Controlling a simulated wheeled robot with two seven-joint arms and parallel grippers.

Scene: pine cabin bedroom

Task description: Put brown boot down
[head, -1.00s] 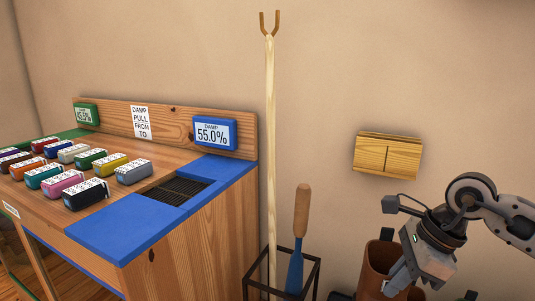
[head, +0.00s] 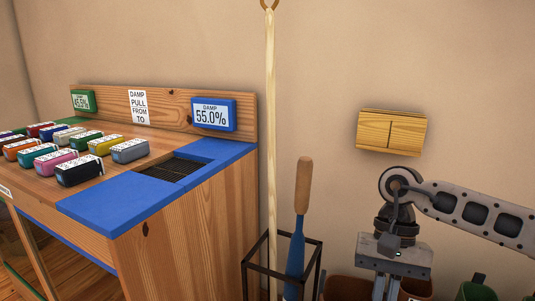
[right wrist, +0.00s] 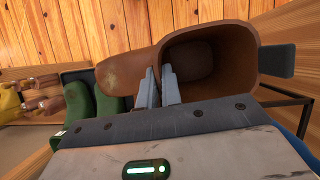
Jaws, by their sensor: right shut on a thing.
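The brown boot (right wrist: 205,35) fills the upper middle of the right wrist view, its open shaft facing the camera and its toe pointing left. My right gripper (right wrist: 161,80) is shut on the boot's rim, with the fingers close together at the side of the opening towards the toe. In the head view the brown boot (head: 345,289) shows only at the bottom edge, partly behind my right gripper (head: 385,290). I cannot tell whether its sole touches the floor. My left gripper is not in view.
Green boots (right wrist: 110,104) stand beside the toe; yellow footwear (right wrist: 9,104) is farther left. A black-framed stand (head: 283,240) holds a forked pole (head: 270,120) and a blue tool (head: 296,255). The wooden bench (head: 190,235) is at left. Plank floor (right wrist: 60,30) shows beyond the boot.

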